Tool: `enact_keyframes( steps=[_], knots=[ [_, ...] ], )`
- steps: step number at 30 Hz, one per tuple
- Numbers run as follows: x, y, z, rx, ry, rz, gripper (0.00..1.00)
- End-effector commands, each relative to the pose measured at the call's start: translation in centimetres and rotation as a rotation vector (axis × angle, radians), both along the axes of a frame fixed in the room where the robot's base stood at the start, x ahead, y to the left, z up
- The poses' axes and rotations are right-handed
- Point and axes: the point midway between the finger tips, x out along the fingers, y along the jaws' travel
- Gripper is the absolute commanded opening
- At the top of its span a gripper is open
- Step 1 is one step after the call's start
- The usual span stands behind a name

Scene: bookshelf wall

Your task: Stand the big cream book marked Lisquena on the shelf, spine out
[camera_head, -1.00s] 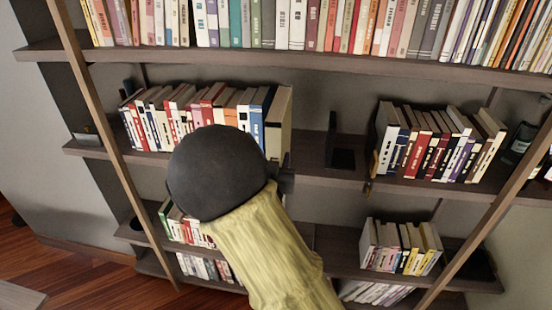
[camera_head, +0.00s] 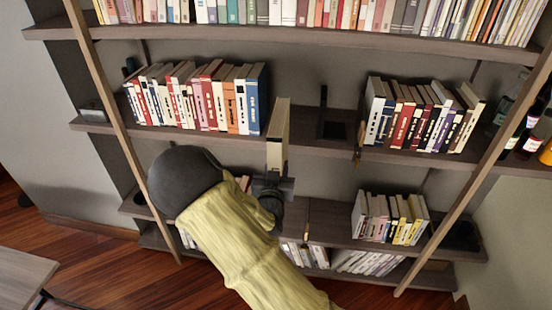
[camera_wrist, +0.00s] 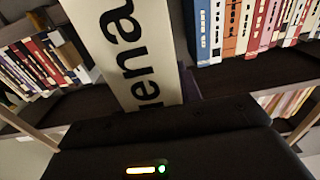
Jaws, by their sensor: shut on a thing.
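The big cream book (camera_head: 278,138) is upright in my gripper (camera_head: 273,182), its cream spine facing me. In the wrist view the cream book (camera_wrist: 128,50) fills the upper middle, and the large dark letters "ena" show on its spine. My gripper is shut on the lower part of the book. In the head view the book overlaps the front edge of the middle shelf (camera_head: 315,152), just right of the blue book (camera_head: 252,100) with a narrow gap between. Whether its bottom touches the shelf cannot be told; the fingertips are hard to make out.
A row of books (camera_head: 190,98) stands left of the held book. A black bookend (camera_head: 332,128) stands to the right, then another row of books (camera_head: 415,115). Bare shelf lies between the held book and the bookend. Upright wooden posts (camera_head: 115,120) frame the shelves.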

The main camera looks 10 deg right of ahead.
Motion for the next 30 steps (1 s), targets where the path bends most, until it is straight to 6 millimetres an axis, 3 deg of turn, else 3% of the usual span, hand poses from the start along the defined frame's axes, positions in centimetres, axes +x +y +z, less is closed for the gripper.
enact_keyframes(
  steps=[14,30],
  knots=[
    [-0.7,-1.2,-7.1,-0.008,-0.012,0.068,0.0],
    [-2.9,-3.0,-14.6,-0.009,-0.014,0.176,0.0]
  ],
)
